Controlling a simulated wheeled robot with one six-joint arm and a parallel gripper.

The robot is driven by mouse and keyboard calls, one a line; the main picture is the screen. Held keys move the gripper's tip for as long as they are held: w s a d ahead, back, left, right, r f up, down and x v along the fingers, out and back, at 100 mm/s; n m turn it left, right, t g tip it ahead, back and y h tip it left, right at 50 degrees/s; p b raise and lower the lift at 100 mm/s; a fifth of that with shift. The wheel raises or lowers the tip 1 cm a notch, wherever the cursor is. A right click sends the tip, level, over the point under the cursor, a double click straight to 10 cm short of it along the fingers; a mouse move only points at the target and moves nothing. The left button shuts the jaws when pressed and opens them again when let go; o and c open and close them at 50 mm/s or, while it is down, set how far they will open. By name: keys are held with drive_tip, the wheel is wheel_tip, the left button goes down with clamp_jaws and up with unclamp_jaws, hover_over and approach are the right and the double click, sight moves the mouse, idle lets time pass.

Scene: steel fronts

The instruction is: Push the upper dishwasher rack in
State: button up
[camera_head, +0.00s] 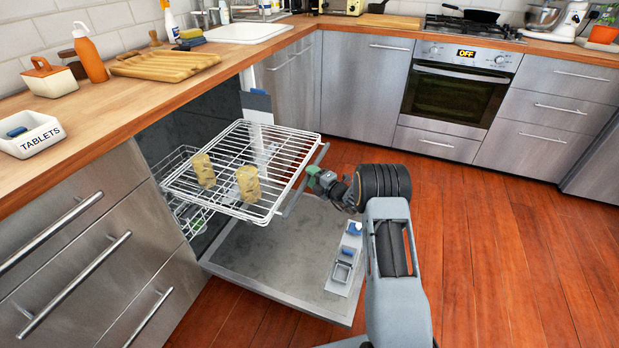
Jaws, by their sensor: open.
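The upper dishwasher rack (285,145) is a white wire rack pulled out of the dishwasher, over the lowered door (265,255). Two yellowish patterned cups (204,171) stand in it, and a clear glass shows near its middle. A grey handle bar (303,182) runs along the rack's front edge. My gripper (318,177) is open at that front edge, close to the handle bar. I cannot tell whether it touches the bar. My arm reaches in from the lower right. The fingers are small and partly hidden in this view.
The lower rack (182,205) sits back inside the dishwasher. The door lies flat with its detergent compartment (344,268) showing. A wooden counter (110,105) runs above the dishwasher, and drawers with bar handles (78,275) stand left. The wooden floor (490,270) at right is clear.

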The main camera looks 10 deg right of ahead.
drive_tip(key=shift+w+a, duration=0.3)
drive_tip(key=shift+w, duration=0.2)
clamp_jaws()
idle(0.3)
